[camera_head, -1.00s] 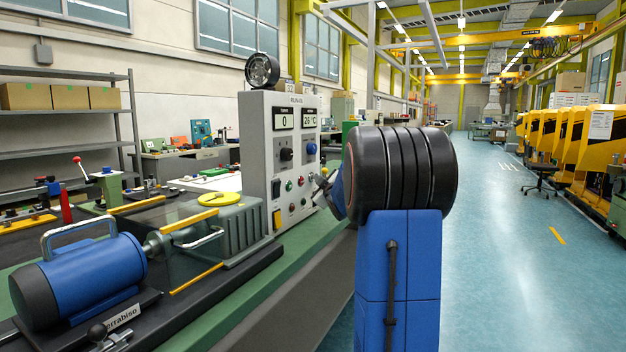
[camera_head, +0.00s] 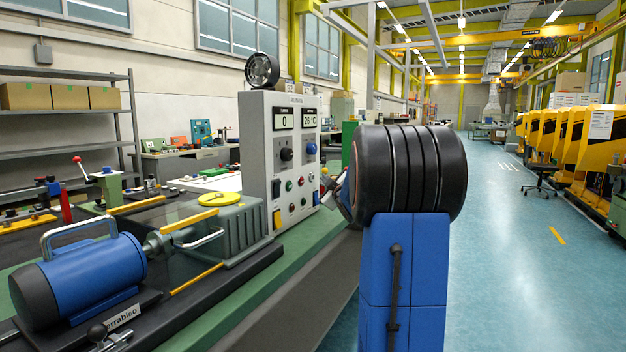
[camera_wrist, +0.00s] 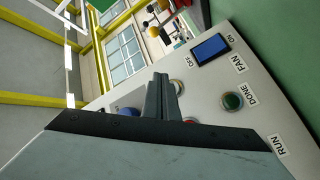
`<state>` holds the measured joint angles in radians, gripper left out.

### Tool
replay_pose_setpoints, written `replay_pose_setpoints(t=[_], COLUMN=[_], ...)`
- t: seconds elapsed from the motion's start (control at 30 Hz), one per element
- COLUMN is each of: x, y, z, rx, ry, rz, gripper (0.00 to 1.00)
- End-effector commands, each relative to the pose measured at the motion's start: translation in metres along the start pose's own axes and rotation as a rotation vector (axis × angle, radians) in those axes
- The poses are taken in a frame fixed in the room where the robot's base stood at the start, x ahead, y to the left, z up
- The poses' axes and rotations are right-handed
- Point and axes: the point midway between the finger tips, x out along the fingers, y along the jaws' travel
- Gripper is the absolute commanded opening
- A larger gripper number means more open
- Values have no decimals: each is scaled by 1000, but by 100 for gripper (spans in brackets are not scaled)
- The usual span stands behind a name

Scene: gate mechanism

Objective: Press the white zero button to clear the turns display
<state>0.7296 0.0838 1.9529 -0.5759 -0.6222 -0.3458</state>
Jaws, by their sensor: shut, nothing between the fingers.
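The grey control box (camera_head: 257,150) stands on the green bench. Its left display (camera_head: 284,119) reads 0. A whitish round button (camera_wrist: 178,86) shows on the panel in the wrist view, partly hidden behind my fingers; I cannot read a zero label on it. My gripper (camera_wrist: 161,80) is shut and empty, with its fingertips close to that button in the picture. I cannot tell whether they touch it. In the head view my gripper (camera_head: 327,181) is small and partly hidden by my arm, at the panel's right side.
A green button (camera_wrist: 232,101) marked DONE, a blue fan switch (camera_wrist: 211,49) and a blue knob (camera_wrist: 128,112) are close by on the panel. A blue motor (camera_head: 88,277) and a gearbox with a yellow disc (camera_head: 219,199) are on the bench. The aisle at right is open.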

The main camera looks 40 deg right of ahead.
Motion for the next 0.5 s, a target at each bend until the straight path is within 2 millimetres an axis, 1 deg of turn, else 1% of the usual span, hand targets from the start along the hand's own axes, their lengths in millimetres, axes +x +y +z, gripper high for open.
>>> replay_pose_setpoints(t=[0.3,0.5], x=[-18,-25], y=[13,18], z=[14,18], rx=[0,1], ry=[-1,0], rz=[0,-1], gripper=[0,0])
